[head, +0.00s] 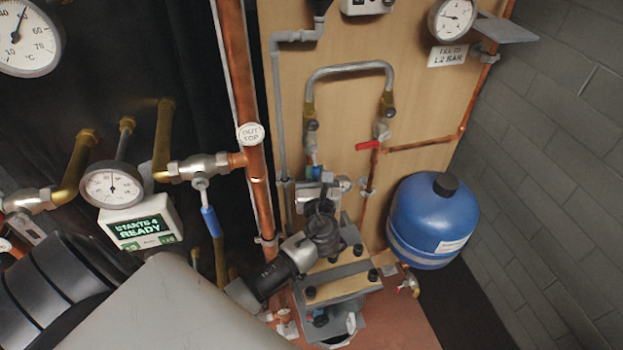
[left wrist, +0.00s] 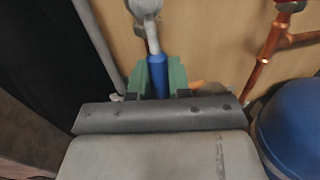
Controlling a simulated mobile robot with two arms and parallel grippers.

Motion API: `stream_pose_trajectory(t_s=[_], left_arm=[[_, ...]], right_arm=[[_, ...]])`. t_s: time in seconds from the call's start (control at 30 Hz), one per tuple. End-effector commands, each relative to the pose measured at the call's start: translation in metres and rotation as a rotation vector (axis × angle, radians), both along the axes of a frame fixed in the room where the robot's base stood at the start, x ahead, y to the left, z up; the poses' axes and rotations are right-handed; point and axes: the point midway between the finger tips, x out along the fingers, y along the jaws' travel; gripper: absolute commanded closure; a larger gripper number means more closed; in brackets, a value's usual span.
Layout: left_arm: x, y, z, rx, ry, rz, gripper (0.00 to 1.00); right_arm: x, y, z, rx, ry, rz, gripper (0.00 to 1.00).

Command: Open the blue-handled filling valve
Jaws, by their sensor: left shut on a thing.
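The blue-handled filling valve (head: 313,171) is on the wooden board, below the left end of the grey looped hose (head: 349,68). Its blue handle (left wrist: 157,76) hangs down from a silver lever in the left wrist view. My left gripper (head: 316,184) is at this handle, and its green fingers (left wrist: 158,85) are shut around it, one on each side. The handle's lower end is hidden by the gripper. My arm comes in from the lower left and covers part of the view. My right gripper is not in view.
A red-handled valve (head: 369,145) is under the hose's right end. A blue tank (head: 432,222) stands to the right. Another blue handle (head: 210,221) hangs from the left pipework. A pressure gauge (head: 452,18) is at the upper right. A bolted block (head: 352,272) stands below the gripper.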

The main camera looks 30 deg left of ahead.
Motion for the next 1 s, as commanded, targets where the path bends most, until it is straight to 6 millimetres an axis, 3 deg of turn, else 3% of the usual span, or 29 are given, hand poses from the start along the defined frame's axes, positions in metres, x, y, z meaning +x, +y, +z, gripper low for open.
stream_pose_trajectory(t_s=[0.33, 0.37, 0.5, 0.8, 1.0], left_arm=[[0.002, -0.002, 0.000, -0.033, -0.035, -0.002, 1.00], [0.002, -0.002, 0.000, -0.033, -0.035, -0.002, 0.77], [0.002, -0.002, 0.000, -0.031, -0.033, -0.002, 0.57], [0.000, -0.003, -0.001, -0.027, -0.032, -0.001, 0.57], [-0.020, -0.019, -0.004, -0.030, -0.030, -0.003, 0.57]], right_arm=[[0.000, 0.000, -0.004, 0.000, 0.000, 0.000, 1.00], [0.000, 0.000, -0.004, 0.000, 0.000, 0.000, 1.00], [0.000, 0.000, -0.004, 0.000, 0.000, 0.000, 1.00], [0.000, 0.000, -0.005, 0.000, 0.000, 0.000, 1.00], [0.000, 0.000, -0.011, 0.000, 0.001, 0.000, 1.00]])
